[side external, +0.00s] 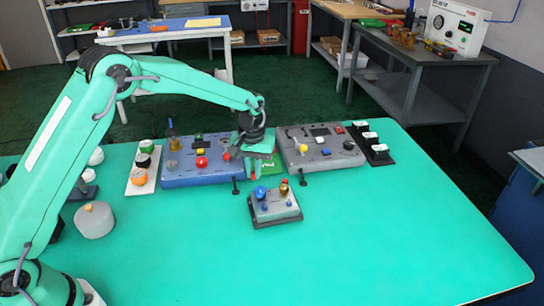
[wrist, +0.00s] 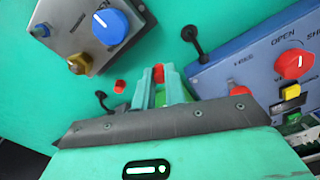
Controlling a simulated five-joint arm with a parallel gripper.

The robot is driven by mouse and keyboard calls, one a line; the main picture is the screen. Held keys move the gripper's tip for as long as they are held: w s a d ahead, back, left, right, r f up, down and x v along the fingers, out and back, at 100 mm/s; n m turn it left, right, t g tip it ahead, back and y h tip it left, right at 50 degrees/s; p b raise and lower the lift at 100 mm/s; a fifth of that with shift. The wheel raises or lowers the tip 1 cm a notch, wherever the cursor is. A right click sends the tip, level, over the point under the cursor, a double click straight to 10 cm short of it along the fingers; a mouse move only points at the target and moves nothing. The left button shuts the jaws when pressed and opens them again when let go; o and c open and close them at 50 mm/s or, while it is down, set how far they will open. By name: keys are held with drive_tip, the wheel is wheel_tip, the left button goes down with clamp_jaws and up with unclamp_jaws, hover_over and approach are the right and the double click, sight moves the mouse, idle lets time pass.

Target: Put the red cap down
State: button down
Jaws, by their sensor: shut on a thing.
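In the wrist view, my gripper (wrist: 160,84) is shut on the red cap (wrist: 158,73), which shows between the teal fingertips. Most of the cap is hidden by the fingers. In the side view, my gripper (side external: 254,172) is low between the blue panel (side external: 203,180) and the grey panel (side external: 318,148), with a little red at the fingertips. I cannot tell whether the cap touches the table. A second small red piece (wrist: 119,86) lies left of the fingers in the wrist view.
A small grey box with a blue knob (side external: 273,205) stands in front of my gripper, with thin black posts (side external: 235,185) nearby. A green item (side external: 268,163) is close behind the fingers. The teal table (side external: 400,230) is clear at front right.

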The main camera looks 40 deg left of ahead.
sight(254, 178)
drive_tip(key=shift+f, duration=2)
drive_tip(key=shift+f, duration=0.1)
drive_tip(key=c, duration=1.5)
unclamp_jaws()
drive_tip(key=shift+o, duration=0.2)
wheel_tip(254, 178, up, 12)
drive_tip(key=shift+r, duration=0.15)
